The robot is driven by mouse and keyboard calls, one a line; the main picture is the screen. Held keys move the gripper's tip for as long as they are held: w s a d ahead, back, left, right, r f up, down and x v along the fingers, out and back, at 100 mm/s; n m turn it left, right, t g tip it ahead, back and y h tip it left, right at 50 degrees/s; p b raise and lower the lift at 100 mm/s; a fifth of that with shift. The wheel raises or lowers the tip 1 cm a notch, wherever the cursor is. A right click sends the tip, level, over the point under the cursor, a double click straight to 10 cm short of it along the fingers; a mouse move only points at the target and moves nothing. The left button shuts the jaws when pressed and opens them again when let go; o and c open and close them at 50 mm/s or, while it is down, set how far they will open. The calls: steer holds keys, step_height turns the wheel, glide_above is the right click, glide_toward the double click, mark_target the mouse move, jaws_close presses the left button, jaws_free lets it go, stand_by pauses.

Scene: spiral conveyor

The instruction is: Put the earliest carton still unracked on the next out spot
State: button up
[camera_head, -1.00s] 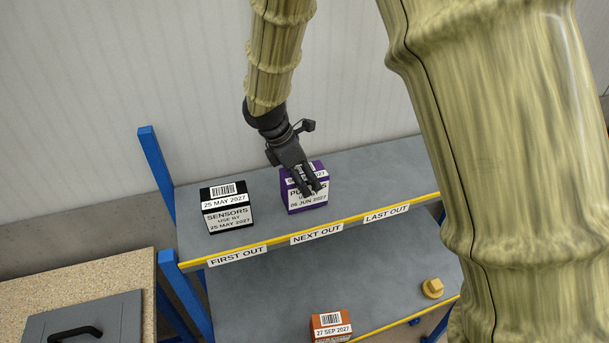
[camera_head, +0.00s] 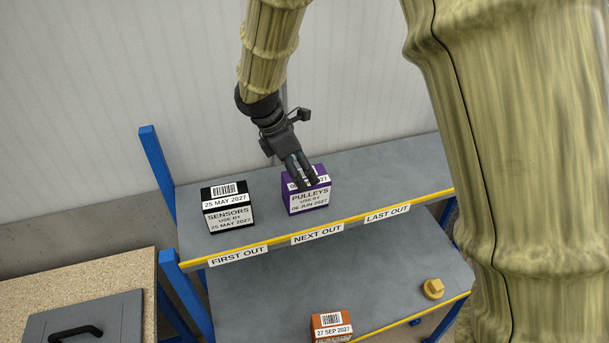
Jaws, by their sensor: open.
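A purple carton (camera_head: 309,200) labelled PULLEYS, use by 06 JUN 2027, stands upright on the upper shelf (camera_head: 370,177) behind the NEXT OUT label (camera_head: 317,234). A black carton (camera_head: 228,212) labelled SENSORS, 25 MAY 2027, stands behind the FIRST OUT label (camera_head: 238,256). An orange carton (camera_head: 331,325) dated 27 SEP 2027 is on the lower shelf, cut off by the bottom edge. My gripper (camera_head: 305,183) is open at the top of the purple carton, its fingers covering part of the top label. I cannot tell whether they touch it.
The shelf behind the LAST OUT label (camera_head: 387,214) is bare. A yellow knob-like object (camera_head: 433,288) is on the lower shelf. A chipboard table (camera_head: 130,269) with a grey handled panel (camera_head: 85,320) is at lower left. Blue posts flank the rack.

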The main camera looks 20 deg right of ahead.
steer(key=v, duration=0.8)
steer(key=shift+r, duration=0.25)
